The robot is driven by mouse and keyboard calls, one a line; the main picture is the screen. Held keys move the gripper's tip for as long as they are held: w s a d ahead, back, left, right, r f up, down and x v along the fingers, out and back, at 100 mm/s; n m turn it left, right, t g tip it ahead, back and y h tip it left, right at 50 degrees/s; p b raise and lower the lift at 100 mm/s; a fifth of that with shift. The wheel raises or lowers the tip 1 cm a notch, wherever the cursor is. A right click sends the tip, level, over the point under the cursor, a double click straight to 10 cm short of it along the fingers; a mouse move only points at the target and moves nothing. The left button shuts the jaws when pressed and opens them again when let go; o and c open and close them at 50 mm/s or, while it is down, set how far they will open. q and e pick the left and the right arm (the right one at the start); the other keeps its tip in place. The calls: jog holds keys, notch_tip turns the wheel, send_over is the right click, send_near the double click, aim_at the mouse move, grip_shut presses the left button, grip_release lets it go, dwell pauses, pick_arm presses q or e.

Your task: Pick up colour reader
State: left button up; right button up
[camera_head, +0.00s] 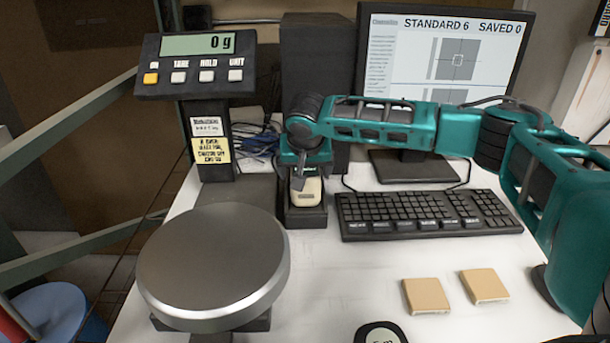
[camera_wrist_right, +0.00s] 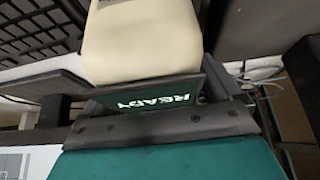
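The colour reader (camera_head: 307,193) is a small cream device sitting in a dark cradle (camera_head: 305,216) left of the keyboard. My right gripper (camera_head: 299,180) is down over it from behind, and its fingers are partly hidden in the head view. In the right wrist view the cream reader (camera_wrist_right: 140,42) fills the top middle, with a small screen reading READY. Dark finger parts flank the reader closely there. I cannot tell whether they press on it. My left gripper is not in view.
A scale with a round metal pan (camera_head: 213,262) and a display (camera_head: 196,62) reading 0 g stands left. A keyboard (camera_head: 430,212) and monitor (camera_head: 445,50) are right. Two tan tiles (camera_head: 426,295) (camera_head: 484,285) lie in front. A dark round object (camera_head: 380,334) is at the bottom edge.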

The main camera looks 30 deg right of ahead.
jog(key=c, duration=1.4)
jog(key=shift+r, duration=0.1)
jog(key=shift+c, duration=0.4)
